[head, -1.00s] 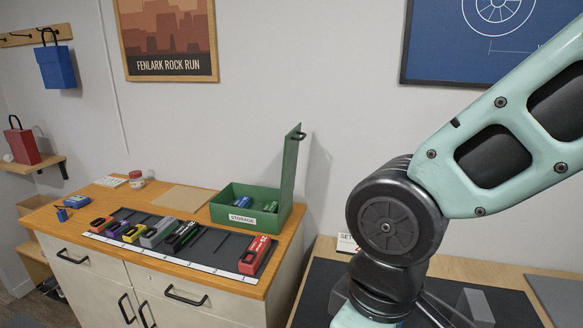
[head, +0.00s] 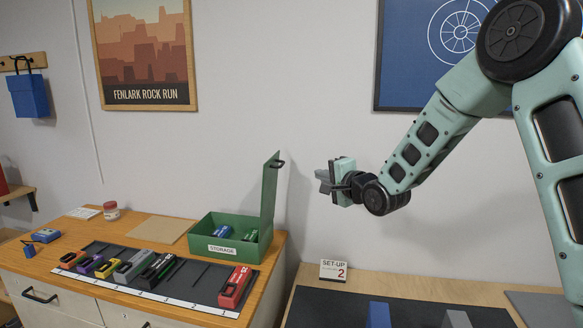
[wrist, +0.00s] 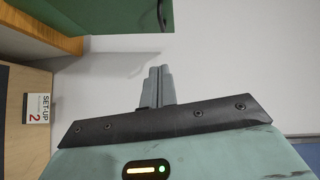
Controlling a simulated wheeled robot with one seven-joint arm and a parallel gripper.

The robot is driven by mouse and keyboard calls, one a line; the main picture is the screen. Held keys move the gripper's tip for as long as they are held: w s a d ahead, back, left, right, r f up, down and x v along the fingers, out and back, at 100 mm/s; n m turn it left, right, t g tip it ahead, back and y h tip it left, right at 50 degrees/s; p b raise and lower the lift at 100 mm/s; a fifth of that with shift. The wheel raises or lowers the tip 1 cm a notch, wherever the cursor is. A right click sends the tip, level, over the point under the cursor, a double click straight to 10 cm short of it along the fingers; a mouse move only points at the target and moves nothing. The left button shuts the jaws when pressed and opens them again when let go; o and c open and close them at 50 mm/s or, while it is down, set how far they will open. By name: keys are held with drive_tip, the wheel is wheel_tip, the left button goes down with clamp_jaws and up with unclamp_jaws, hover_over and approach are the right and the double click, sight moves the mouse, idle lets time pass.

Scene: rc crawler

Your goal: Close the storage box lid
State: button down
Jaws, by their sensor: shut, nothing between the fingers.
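The green storage box (head: 206,230) stands at the back right of the wooden cabinet, with a STORAGE label on its front. Its lid (head: 268,200) stands open, nearly upright on the right side, with a dark handle (head: 278,164) near its top. Blue and green items lie inside the box. My gripper (head: 322,181) is shut and empty, in the air to the right of the lid and apart from it. In the wrist view my gripper (wrist: 158,85) shows its fingers together, and part of the green lid (wrist: 110,15) shows at the top left.
A dark tray with several coloured blocks, including a red one (head: 236,287), lies in front of the box. A tan board (head: 162,229) lies left of it. A SET-UP 2 sign (head: 333,270) stands on the lower right table. The wall is close behind.

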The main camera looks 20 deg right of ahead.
drive_tip(key=p, duration=0.5)
approach(284, 163)
drive_tip(key=w+d, duration=0.2)
drive_tip(key=w, duration=0.2)
drive_tip(key=shift+w+a+f+m+p, duration=0.2)
drive_tip(key=shift+w+a+p, duration=0.25)
drive_tip(key=shift+a, duration=0.3)
drive_tip(key=shift+w+a+f+m+p, duration=0.1)
drive_tip(key=shift+w+a+f+p, duration=0.2)
drive_tip(key=shift+w+a, duration=0.35)
drive_tip(key=shift+s+a, duration=0.15)
drive_tip(key=shift+a+r, duration=0.1)
